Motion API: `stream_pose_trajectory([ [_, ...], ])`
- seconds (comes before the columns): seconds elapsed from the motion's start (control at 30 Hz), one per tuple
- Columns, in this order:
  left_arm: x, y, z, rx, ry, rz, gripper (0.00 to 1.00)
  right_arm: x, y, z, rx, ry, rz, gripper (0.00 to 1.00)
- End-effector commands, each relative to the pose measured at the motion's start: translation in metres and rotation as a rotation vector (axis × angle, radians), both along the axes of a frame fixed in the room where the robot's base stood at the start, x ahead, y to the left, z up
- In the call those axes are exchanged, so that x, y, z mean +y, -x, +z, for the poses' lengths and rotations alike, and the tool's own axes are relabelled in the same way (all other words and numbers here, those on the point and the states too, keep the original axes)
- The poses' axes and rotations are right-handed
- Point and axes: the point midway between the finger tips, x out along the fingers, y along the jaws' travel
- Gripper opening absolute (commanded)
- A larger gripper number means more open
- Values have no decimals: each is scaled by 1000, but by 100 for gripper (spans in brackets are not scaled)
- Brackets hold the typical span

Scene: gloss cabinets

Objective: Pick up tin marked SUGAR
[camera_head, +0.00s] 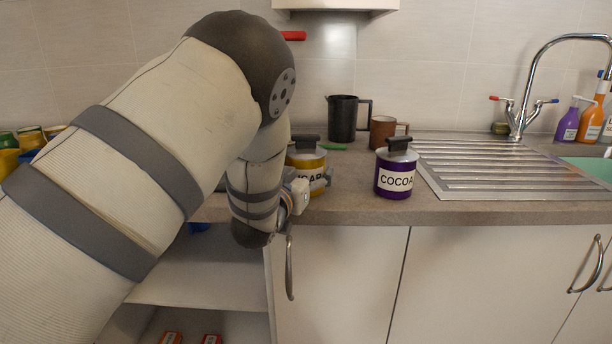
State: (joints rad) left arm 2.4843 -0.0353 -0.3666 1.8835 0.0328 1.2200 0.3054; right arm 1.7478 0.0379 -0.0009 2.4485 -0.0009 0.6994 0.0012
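A yellow tin (308,161) with a pale lid and dark knob stands on the counter. Its white label is partly covered by my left gripper, and the letters that show look like the end of SUGAR. My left arm reaches in from the left, and my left gripper (314,186) is at the tin's lower front, with grey finger parts by its left and right sides. I cannot tell whether the fingers touch or press the tin. My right gripper is out of view.
A purple COCOA tin (396,170) stands to the right. A black jug (343,118) and brown mug (382,131) stand behind. A ribbed metal drainer (480,165) lies farther right, with a tap (520,117). An open shelf (205,275) is below my arm.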

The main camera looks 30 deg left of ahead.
Motion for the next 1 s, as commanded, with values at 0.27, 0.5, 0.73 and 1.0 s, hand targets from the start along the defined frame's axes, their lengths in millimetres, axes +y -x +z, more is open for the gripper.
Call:
stream_pose_trajectory([
  [0.27,0,0,0,0,0,0,5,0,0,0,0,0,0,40],
  [0.5,0,0,2,-3,0,0,5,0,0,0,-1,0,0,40],
  [0.73,0,0,25,-9,0,0,5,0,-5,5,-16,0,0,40],
  [1.0,4,23,66,-13,0,0,5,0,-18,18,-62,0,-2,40],
])
